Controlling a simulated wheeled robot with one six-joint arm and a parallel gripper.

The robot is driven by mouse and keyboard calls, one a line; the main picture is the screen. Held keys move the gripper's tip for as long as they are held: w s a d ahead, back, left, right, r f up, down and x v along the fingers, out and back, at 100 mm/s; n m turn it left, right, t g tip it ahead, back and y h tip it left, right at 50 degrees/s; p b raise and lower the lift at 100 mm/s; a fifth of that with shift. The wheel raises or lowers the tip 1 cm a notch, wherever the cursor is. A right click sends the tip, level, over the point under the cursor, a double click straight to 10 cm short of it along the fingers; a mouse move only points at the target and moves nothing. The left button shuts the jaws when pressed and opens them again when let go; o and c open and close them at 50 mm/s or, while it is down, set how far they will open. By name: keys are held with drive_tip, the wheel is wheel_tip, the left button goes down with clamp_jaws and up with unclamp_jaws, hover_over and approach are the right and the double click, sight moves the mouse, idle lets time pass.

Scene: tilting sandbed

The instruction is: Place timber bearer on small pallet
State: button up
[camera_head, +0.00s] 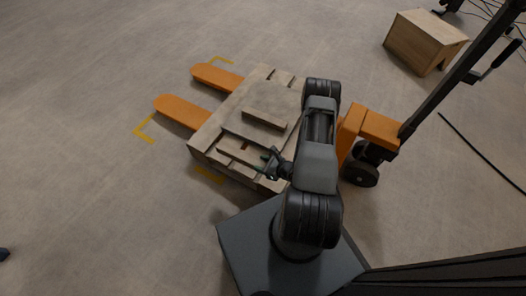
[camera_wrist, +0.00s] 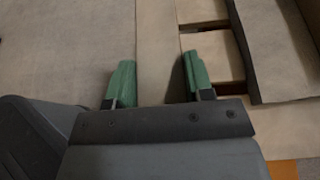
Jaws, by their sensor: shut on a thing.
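The small wooden pallet (camera_head: 205,140) lies on the forks of an orange pallet truck. Its slats and gaps also show in the wrist view (camera_wrist: 212,55). My gripper (camera_head: 271,163) is over the pallet's near side. In the wrist view its green fingertips (camera_wrist: 157,82) stand on either side of a pale, straight timber bearer (camera_wrist: 157,40) and are shut on it. The bearer runs away from me beside the pallet slats. I cannot tell whether its underside touches the pallet. My arm hides part of the pallet's right side.
A wooden crate (camera_head: 424,40) is at back right.

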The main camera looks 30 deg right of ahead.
drive_tip(key=w+d+f+b, duration=0.1)
drive_tip(key=w+f, duration=0.1)
drive_tip(key=w+d+f+b, duration=0.1)
drive_tip(key=w+f, duration=0.1)
drive_tip(key=f, duration=0.1)
drive_tip(key=w+d+f+b, duration=0.2)
drive_tip(key=w, duration=0.1)
drive_tip(key=shift+f, duration=0.15)
drive_tip(key=shift+w+d+f+b, duration=0.1)
drive_tip(key=shift+w+f+b, duration=0.1)
drive_tip(key=shift+f+b, duration=1.1)
drive_tip(key=shift+f+p, duration=0.35)
drive_tip(key=shift+f, duration=0.15)
drive_tip(key=o, duration=1.1)
